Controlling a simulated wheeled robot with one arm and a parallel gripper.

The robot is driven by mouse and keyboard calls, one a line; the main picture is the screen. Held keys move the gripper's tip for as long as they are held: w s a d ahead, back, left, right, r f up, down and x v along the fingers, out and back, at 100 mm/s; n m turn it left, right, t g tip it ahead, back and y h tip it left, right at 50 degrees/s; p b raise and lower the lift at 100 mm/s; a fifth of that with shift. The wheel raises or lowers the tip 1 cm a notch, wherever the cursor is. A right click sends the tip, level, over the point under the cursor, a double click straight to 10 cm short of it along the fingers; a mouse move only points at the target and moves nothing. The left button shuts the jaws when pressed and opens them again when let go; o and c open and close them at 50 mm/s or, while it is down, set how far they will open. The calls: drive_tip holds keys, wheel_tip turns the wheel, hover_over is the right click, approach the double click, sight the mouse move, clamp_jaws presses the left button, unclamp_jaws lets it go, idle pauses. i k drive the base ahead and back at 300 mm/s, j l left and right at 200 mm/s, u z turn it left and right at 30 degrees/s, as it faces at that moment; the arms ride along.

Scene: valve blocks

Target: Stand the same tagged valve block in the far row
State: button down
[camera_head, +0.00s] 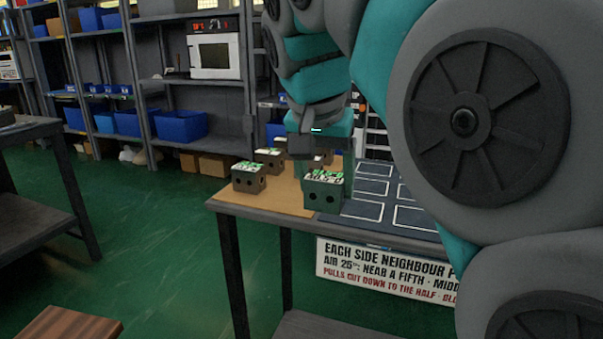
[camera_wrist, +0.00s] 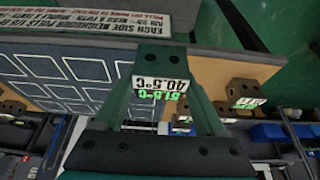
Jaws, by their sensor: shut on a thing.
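My gripper (camera_head: 322,172) is shut on a dark valve block (camera_head: 323,192) with round holes in its face and a green and white readout tag on top. In the wrist view my gripper (camera_wrist: 163,78) has a finger on each side of this block (camera_wrist: 163,58), whose tags read about 51.5°C and 40.5°C. The block is near the border between the tan mat (camera_head: 285,199) and the dark board with white-outlined cells (camera_head: 345,219). I cannot tell whether it touches the surface. The visible cells are empty; my arm hides part of the board.
Other brown tagged blocks stand on the tan mat, one at the front left (camera_head: 249,179) and one behind it (camera_head: 268,157). A printed sign (camera_head: 385,272) hangs on the table's front edge. Shelves with blue bins (camera_head: 180,126) stand behind.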

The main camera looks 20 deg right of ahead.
sight(418, 217)
drive_tip(key=k+z, duration=0.2)
drive_tip(key=z, duration=0.2)
drive_tip(key=k+l+z, duration=0.1)
drive_tip(key=z, duration=0.25)
drive_tip(key=k+l+z, duration=0.2)
drive_tip(key=z, duration=0.2)
drive_tip(key=k, duration=0.1)
